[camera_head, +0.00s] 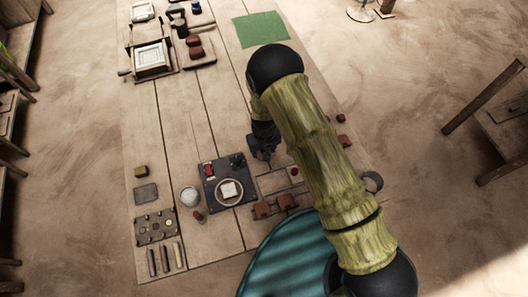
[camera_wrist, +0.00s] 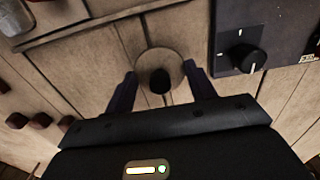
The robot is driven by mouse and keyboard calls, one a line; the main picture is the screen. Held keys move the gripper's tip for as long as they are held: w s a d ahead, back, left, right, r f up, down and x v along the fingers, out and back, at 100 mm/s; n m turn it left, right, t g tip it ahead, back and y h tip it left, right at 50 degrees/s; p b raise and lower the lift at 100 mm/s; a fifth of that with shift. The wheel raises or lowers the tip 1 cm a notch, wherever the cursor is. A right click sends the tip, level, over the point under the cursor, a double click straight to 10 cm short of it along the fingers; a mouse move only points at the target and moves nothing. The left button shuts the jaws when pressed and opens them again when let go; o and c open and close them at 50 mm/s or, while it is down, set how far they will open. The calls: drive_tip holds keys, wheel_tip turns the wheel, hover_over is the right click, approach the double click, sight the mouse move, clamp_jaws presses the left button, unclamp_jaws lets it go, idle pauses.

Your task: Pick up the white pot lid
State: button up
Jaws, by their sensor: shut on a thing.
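In the wrist view, a round pale, tan-tinted lid (camera_wrist: 147,67) with a dark knob (camera_wrist: 160,81) sits between the two fingers of my gripper (camera_wrist: 160,72). The fingers are at its opposite edges, and my gripper is shut on it. I cannot tell whether the lid touches the table or is clear of it. In the head view my gripper (camera_head: 261,150) is over the wooden table, just right of a dark panel unit. The lid cannot be made out there.
The dark unit (camera_head: 207,194) bears a round plate with a white block; its knob (camera_wrist: 243,58) is close on the right in the wrist view. A whitish round vessel (camera_head: 190,196) stands left of it. Reddish blocks (camera_head: 262,210) lie nearby. A green sheet (camera_head: 261,29) lies farther back.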

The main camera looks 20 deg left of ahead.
wheel_tip(320, 180, up, 8)
drive_tip(key=shift+f+b, duration=0.1)
drive_tip(key=shift+b, duration=0.6)
